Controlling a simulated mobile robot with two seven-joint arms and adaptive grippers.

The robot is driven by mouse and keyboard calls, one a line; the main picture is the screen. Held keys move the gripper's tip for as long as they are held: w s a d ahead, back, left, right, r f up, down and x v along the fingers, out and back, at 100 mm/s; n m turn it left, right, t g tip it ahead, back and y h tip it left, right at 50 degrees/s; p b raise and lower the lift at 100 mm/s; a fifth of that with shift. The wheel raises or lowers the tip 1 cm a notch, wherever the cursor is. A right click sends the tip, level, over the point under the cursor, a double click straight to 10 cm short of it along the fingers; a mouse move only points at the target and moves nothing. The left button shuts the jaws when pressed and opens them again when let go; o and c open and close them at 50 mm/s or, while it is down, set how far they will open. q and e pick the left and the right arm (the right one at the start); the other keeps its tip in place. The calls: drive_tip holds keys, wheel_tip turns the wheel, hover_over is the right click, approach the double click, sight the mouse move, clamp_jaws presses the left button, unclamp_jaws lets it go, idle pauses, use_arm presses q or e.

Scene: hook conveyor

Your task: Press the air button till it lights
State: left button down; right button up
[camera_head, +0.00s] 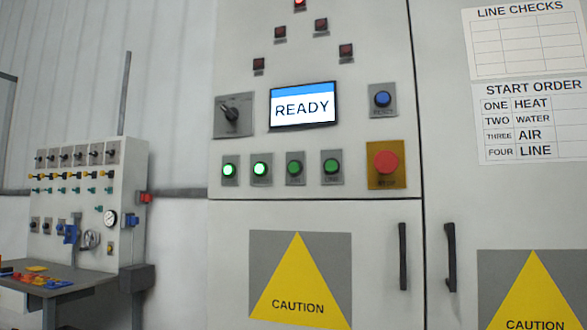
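A row of round green buttons sits on the grey cabinet front, below a screen (303,108) that reads READY. The first button (229,170) and the second button (260,169) from the left are brightly lit. The third button (295,168), which seems to be the air button by its small blurred label, is dark green and unlit. The fourth button (332,166) is also unlit. A sheet (531,122) at the right lists START ORDER: heat, water, air, line. Neither of my grippers is in view.
A red stop button (386,163) on a yellow plate is right of the row. A blue button (382,99) sits above it, and a rotary switch (233,114) is left of the screen. Door handles (403,256) stick out below. A workbench (75,290) stands at the left.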

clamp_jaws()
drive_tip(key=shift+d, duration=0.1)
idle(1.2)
